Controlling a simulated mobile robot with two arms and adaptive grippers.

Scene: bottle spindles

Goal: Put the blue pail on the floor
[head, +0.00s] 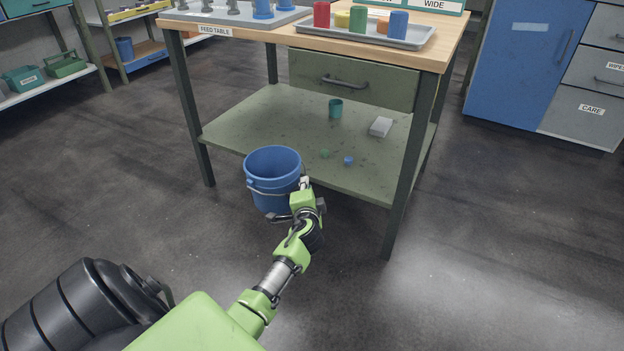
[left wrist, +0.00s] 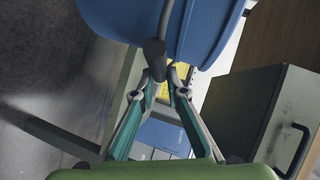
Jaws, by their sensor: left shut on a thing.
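The blue pail (head: 272,168) is upright just in front of the green lower shelf of the feed table, open side up. My left gripper (head: 306,186) is at its right side, shut on its wire handle. In the left wrist view the pail (left wrist: 212,25) fills the top, and the dark handle grip (left wrist: 155,55) is between the fingertips (left wrist: 165,78). The grey floor (head: 130,220) lies below; I cannot tell whether the pail's base touches it. My right gripper is not in view.
The feed table's lower shelf (head: 265,115) holds a green cup (head: 335,108), a grey block (head: 381,127) and small green and blue pieces. A table leg (head: 405,180) stands right of the gripper. The floor is clear at left and right. A blue cabinet (head: 525,60) stands at back right.

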